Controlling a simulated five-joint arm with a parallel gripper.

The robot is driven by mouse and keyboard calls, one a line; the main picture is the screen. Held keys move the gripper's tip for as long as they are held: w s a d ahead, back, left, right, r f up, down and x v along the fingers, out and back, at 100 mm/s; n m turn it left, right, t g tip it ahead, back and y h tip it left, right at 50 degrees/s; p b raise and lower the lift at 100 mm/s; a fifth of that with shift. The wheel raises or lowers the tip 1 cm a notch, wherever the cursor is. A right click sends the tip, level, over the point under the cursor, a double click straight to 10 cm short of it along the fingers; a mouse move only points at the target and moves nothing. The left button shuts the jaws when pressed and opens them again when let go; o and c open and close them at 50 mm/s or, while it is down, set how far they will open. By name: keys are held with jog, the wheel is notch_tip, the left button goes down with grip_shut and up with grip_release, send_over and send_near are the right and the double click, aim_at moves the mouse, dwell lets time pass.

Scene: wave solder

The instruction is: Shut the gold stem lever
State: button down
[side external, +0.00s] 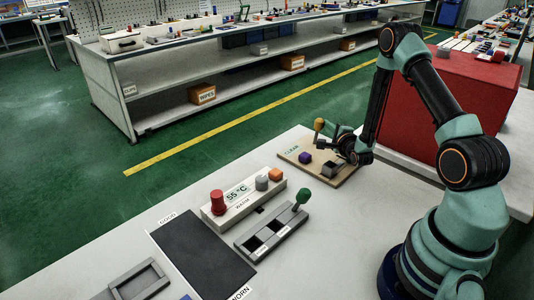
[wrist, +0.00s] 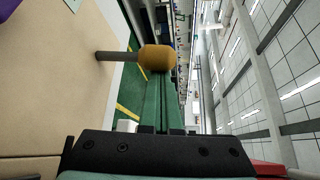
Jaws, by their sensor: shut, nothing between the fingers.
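The gold stem lever shows in the side external view as a gold knob (side external: 319,124) on a short stem at the back of a wooden board (side external: 293,150). The stem looks roughly upright there. In the wrist view the gold knob (wrist: 157,57) is large, with its grey stem (wrist: 115,56) running left. My gripper (side external: 331,127) is just right of the knob, low over the board. In the wrist view its green fingers (wrist: 162,82) are together and empty, and the knob covers their tips. I cannot tell whether they touch the knob.
Nearby stand a temperature box (side external: 238,205) with a red knob and a grey slotted unit (side external: 270,236) with a green-knobbed lever (side external: 303,197). A red box (side external: 440,110) stands behind my arm.

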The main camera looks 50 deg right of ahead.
aim_at(320, 132)
jog(key=shift+a+r+y, duration=0.2)
jog(key=shift+a+y, duration=0.1)
jog(key=shift+a, duration=0.85)
jog(key=shift+a+f+n, duration=0.15)
jog(key=shift+a+n, duration=0.15)
jog(key=shift+a, duration=0.5)
jog(key=shift+a+f+t, duration=0.1)
jog(key=shift+a+t, duration=0.15)
jog(key=shift+t, duration=0.05)
jog(key=shift+a+f, duration=0.1)
jog(key=shift+a, duration=0.1)
